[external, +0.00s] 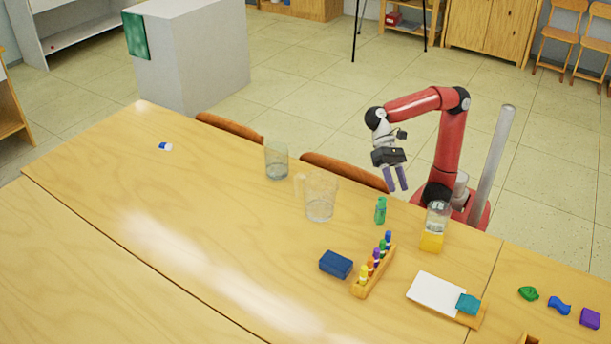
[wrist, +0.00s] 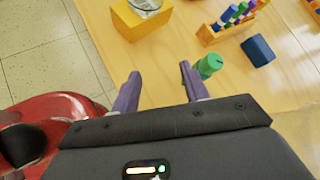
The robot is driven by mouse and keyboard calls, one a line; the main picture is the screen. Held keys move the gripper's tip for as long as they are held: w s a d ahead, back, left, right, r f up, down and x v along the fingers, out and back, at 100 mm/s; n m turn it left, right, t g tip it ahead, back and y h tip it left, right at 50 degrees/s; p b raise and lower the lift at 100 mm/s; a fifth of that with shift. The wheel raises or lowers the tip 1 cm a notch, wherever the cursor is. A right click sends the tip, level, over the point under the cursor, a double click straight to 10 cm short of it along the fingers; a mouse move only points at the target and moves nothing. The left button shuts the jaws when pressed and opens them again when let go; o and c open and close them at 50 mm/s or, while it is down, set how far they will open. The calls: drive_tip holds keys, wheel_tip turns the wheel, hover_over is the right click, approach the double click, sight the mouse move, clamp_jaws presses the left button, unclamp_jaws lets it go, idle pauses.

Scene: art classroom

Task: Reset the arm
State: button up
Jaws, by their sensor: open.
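My red arm is folded upright behind the table's far edge in the external view. My gripper (external: 396,180) points down with its two purple fingers apart and nothing between them. In the wrist view my gripper (wrist: 160,86) is open and empty. A green bottle (external: 380,210) stands on the table close to the gripper, in front of it; it also shows just beyond the right finger in the wrist view (wrist: 209,66). I cannot see the gripper touching anything.
The wooden table (external: 120,200) holds a clear pitcher (external: 320,198), a glass (external: 276,162), a yellow block (external: 432,242) with a glass jar (external: 437,217) on it, a blue box (external: 336,264), a rack of coloured pegs (external: 372,270) and white paper (external: 436,293). The table's left part is mostly clear.

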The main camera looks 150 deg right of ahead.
drive_tip(key=a+n, duration=0.1)
drive_tip(key=s+a+n+h, duration=0.1)
drive_tip(key=a+n, duration=0.1)
drive_tip(key=s+a+n+g, duration=0.1)
drive_tip(key=shift+a+f+n+h, duration=0.15)
drive_tip(key=shift+a+n+h, duration=0.1)
drive_tip(key=shift+n+h, duration=0.15)
drive_tip(key=s+d+f+n+g+h+p, duration=0.2)
drive_tip(key=s+f+n+g+h+p, duration=0.1)
drive_tip(key=s+f, duration=0.45)
drive_tip(key=s+a+f+n+t+h+b, duration=0.2)
drive_tip(key=f+n, duration=0.6)
drive_tip(key=n, duration=0.4)
drive_tip(key=shift+s+a+t+h, duration=0.15)
drive_tip(key=shift+a+t+h, duration=0.25)
drive_tip(key=shift+a+h, duration=0.55)
drive_tip(key=shift+a, duration=0.1)
